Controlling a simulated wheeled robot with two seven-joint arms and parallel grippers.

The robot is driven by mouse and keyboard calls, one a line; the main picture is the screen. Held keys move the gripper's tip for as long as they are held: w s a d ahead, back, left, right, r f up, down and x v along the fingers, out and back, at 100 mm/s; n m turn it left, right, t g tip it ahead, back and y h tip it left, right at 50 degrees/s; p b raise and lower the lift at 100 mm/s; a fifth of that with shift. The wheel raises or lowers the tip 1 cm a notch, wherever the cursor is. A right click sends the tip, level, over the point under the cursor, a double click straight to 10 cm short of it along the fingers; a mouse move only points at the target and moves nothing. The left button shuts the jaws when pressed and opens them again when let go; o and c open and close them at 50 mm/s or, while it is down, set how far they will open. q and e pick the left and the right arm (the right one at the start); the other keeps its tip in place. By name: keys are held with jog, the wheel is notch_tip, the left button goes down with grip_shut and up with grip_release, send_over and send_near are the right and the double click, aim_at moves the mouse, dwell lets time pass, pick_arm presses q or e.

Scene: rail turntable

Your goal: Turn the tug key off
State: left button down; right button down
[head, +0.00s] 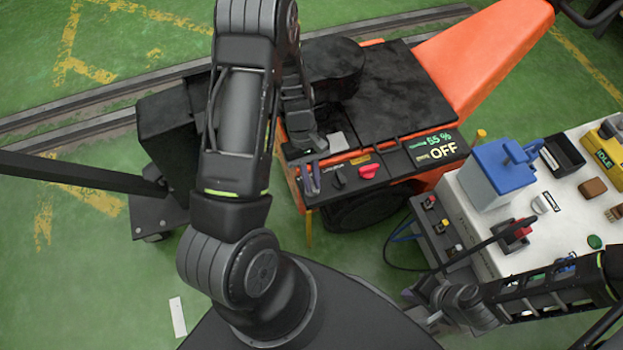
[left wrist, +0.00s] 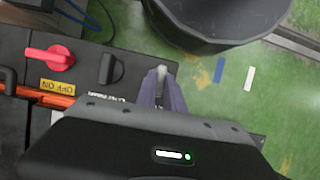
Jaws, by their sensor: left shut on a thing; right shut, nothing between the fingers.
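The orange tug (head: 480,50) has a black control panel (head: 400,162) with a display (head: 440,148) reading 55 % and OFF. My left gripper (head: 311,178) is at the panel's left end, and its fingers also show in the left wrist view (left wrist: 162,90). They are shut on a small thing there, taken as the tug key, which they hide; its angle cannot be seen. Beside it are a black knob (head: 338,180) and a red knob (head: 368,171), with a yellow OFF/ON label (left wrist: 57,86) by the red knob. My right gripper (head: 432,312) is shut and empty, low on the right.
A white-topped cart (head: 520,259) stands right of the tug, carrying a blue-lidded container (head: 492,172), a yellow device (head: 606,150) marked IDLE and small items. A dark cable curves near its left side. Rails (head: 100,95) run behind the tug. Green floor lies open at left.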

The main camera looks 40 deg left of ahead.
pick_arm(q)
jog(key=c, duration=1.4)
grip_release()
jog(key=shift+c, duration=0.2)
jog(key=p+v, duration=0.1)
jog(key=v, duration=0.6)
jog(key=shift+a+r+p, duration=0.2)
jog(key=shift+r+p, duration=0.1)
jog(key=shift+r, duration=0.05)
